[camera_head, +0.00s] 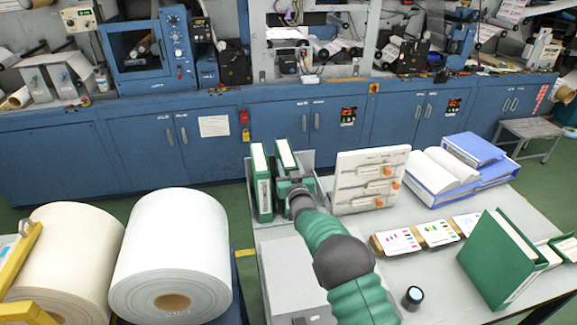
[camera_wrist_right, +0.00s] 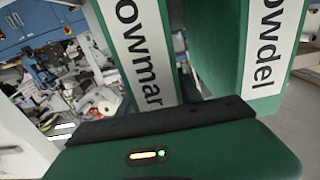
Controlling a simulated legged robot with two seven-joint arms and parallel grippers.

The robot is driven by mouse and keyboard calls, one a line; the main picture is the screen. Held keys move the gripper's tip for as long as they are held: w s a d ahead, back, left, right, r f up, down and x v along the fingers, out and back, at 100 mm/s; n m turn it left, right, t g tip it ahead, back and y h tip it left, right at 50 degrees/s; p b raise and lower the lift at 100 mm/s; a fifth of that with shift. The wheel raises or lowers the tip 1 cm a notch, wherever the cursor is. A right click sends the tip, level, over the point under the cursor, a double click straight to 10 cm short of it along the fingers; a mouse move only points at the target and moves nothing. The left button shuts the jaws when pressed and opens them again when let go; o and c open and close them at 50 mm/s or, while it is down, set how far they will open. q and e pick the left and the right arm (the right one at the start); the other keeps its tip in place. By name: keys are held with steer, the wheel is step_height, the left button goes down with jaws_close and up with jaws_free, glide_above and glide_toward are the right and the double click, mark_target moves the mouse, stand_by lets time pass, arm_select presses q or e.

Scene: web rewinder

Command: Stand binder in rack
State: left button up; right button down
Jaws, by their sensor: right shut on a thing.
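A green binder with a white spine (camera_head: 286,153) stands about upright in the grey rack (camera_head: 307,158) on the table. My right gripper (camera_head: 294,183) is shut on this binder, and its fingers and arm hide the binder's lower part. Another green binder (camera_head: 261,178) stands in the rack just to the left. The right wrist view shows two labelled spines close up, one ending in "owmar" (camera_wrist_right: 142,45) and one in "owdel" (camera_wrist_right: 267,50). I cannot tell where the held binder's foot rests. My left gripper is not in view.
A white panel with orange-tipped tools (camera_head: 370,178) stands right of the rack. Blue binders (camera_head: 475,150), sample cards (camera_head: 437,233), a dark round object (camera_head: 412,298) and a large green binder (camera_head: 500,262) occupy the table's right part. Big white rolls (camera_head: 170,250) stand left.

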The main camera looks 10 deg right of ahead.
steer(key=c, duration=1.2)
jaws_free()
steer(key=shift+f, duration=0.1)
steer(key=o, duration=0.4)
steer(key=shift+s+a, duration=0.1)
steer(key=shift+a, duration=0.1)
steer(key=s+b, duration=0.1)
steer(key=s, duration=1.1)
